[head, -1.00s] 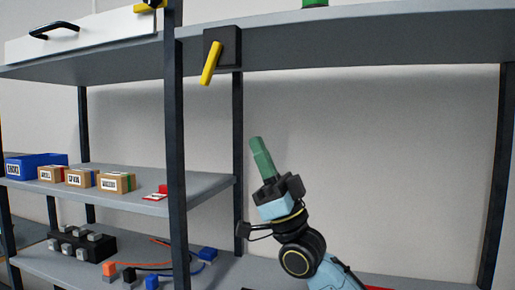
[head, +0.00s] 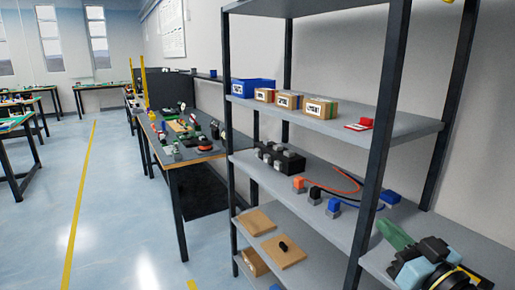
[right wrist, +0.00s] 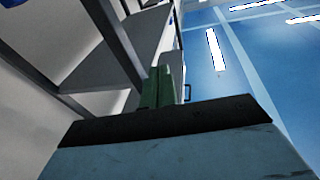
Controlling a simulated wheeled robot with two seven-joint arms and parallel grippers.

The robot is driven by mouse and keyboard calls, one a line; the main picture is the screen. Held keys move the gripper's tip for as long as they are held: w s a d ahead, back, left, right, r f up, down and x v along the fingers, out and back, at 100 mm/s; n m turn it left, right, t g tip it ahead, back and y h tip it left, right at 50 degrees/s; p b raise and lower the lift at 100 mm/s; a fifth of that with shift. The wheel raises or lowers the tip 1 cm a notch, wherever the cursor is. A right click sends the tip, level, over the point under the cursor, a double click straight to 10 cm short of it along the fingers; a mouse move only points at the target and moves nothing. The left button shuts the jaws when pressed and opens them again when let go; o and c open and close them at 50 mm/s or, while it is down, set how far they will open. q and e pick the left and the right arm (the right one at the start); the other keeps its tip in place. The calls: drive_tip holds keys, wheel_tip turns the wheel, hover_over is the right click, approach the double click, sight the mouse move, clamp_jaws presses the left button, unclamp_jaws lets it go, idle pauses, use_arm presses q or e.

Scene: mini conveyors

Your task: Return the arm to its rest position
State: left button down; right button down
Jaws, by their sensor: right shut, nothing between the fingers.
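My right gripper (head: 390,232) shows at the lower right of the head view, with its green fingers together and nothing between them. It is in front of the shelf rack (head: 384,130), near its lower right part. Whether it touches the rack cannot be told. In the right wrist view the green fingers (right wrist: 160,84) point up side by side, with rack posts and boards to their left. Most of the right arm is outside the head view. My left gripper is not in view.
The rack holds a blue bin (head: 252,90), cardboard boxes (head: 289,101), a red item (head: 360,124), a black block with grey parts (head: 279,157) and wooden boards (head: 284,251). A workbench (head: 183,145) with small parts stands beyond. The floor (head: 120,210) at left is clear.

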drive_tip(key=s+a+f+g+h, duration=0.1)
drive_tip(key=s+f+g, duration=0.15)
drive_tip(key=f, duration=0.35)
drive_tip(key=s+a+f+g+h, duration=0.1)
drive_tip(key=s+a+f+g, duration=0.15)
drive_tip(key=f, duration=0.45)
drive_tip(key=s+a+f+g+h, duration=0.1)
drive_tip(key=s+f+g+h, duration=0.2)
drive_tip(key=s+f+g, duration=1.1)
drive_tip(key=s+f+t, duration=0.1)
drive_tip(key=s+f, duration=0.3)
drive_tip(key=f, duration=0.9)
drive_tip(key=s+f+t, duration=0.1)
drive_tip(key=s+f, duration=0.2)
drive_tip(key=f, duration=0.9)
drive_tip(key=s+d+f, duration=0.2)
drive_tip(key=s+f, duration=0.5)
drive_tip(key=s, duration=0.1)
drive_tip(key=s+d+f, duration=0.3)
drive_tip(key=s+f, duration=0.5)
drive_tip(key=shift+s+d+g+h, duration=0.3)
drive_tip(key=shift+g+h, duration=0.1)
drive_tip(key=shift+w+f, duration=0.1)
drive_tip(key=shift+w, duration=0.05)
